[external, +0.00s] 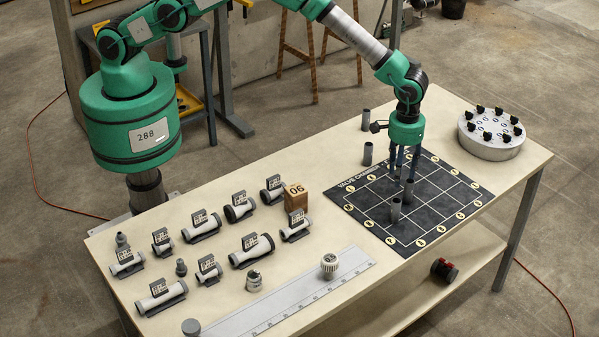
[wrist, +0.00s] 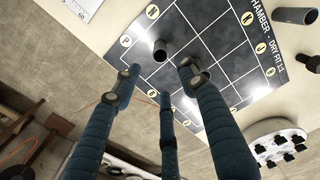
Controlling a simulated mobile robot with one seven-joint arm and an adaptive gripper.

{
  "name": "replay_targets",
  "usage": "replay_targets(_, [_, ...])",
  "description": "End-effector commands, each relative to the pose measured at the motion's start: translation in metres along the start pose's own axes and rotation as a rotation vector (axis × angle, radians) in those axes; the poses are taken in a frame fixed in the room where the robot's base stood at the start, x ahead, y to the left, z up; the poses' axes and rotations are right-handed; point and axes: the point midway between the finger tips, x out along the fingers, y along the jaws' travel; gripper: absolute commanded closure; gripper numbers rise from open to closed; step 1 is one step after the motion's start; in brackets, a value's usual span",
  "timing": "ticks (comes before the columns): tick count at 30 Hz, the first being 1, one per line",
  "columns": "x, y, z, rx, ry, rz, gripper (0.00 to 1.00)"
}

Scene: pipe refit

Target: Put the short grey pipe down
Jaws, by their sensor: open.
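My gripper (external: 403,172) is open, its dark blue fingers pointing down over the black grid mat (external: 438,212).
A round holder with black knobs (external: 490,134) is at the table's right. Labelled pipe fittings (external: 250,250) and a long ruler (external: 290,297) fill the left. Several mat squares are clear.

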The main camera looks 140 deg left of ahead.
Motion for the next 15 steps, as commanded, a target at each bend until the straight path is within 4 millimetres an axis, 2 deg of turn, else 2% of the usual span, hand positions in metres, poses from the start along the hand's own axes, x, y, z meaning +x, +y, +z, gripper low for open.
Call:
replay_targets(4, [-0.014, 0.002, 0.007, 0.018, 0.004, 0.007, 0.58])
replay_targets(7, [-0.031, 0.002, 0.016, 0.043, 0.008, 0.014, 0.58])
replay_targets(11, [-0.064, 0.002, 0.034, 0.093, 0.017, 0.028, 0.58])
replay_targets(15, [-0.107, -0.001, 0.060, 0.161, 0.029, 0.046, 0.58])
